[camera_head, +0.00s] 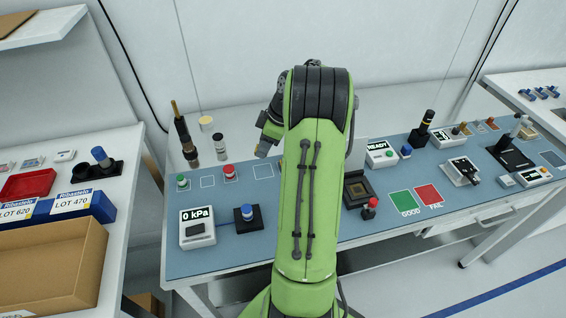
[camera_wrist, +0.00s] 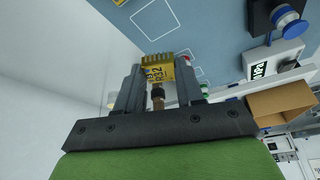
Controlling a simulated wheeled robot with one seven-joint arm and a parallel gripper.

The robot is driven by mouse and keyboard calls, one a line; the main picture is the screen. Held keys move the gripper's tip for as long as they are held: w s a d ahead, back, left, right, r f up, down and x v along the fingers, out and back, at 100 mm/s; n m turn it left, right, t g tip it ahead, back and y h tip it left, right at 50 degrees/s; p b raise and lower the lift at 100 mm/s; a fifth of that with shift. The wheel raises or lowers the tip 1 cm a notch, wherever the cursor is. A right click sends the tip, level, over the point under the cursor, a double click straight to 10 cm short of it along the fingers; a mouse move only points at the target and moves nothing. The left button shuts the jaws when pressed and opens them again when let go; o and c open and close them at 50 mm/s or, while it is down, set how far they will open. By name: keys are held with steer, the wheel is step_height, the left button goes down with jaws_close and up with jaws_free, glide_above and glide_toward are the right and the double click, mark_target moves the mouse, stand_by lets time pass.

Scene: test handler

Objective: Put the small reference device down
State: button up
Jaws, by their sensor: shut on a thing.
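In the wrist view, the small reference device, a yellow block (camera_wrist: 159,71) with dark markings and a row of pins along one edge, sits between the fingers of my gripper (camera_wrist: 157,88). My gripper is shut on it. Beyond it is the blue mat (camera_wrist: 205,25) with white outlined squares. In the head view, my gripper (camera_head: 263,148) is above the back left part of the bench, and my arm hides much of the area to its right. Outlined empty squares on the mat show at the left square (camera_head: 208,182) and the right square (camera_head: 263,171).
A green button (camera_head: 182,182) and a red button (camera_head: 229,173) stand near the squares. A pressure display (camera_head: 197,228) and a blue-topped knob (camera_head: 247,216) are in front. Dark upright tools (camera_head: 185,140) stand at the back left. A socket (camera_head: 357,189) lies right of my arm.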

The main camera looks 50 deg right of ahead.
mark_target(262, 171)
step_height(262, 171, down, 8)
steer(key=shift+r+b, duration=0.1)
steer(key=shift+b, duration=0.7)
steer(key=o, duration=1)
steer(key=shift+f, duration=0.25)
steer(key=p+v, duration=0.3)
steer(key=v, duration=0.9)
steer(key=w+a+r, duration=0.4)
steer(key=a+r, duration=0.3)
steer(key=a, duration=0.4)
steer(key=s+a+r+m+h, duration=0.2)
steer(key=a+r, duration=0.2)
steer(key=a, duration=0.7)
steer(key=s+a+m, duration=0.1)
steer(key=s+a, duration=0.2)
steer(key=s, duration=0.1)
steer(key=s+a+m+t, duration=0.1)
steer(key=s+a, duration=0.3)
steer(key=s, duration=0.1)
steer(key=s+a+m, duration=0.1)
steer(key=s+a, duration=0.3)
steer(key=s, duration=0.1)
steer(key=shift+a+f+t, duration=0.2)
steer(key=shift+f+t, duration=0.1)
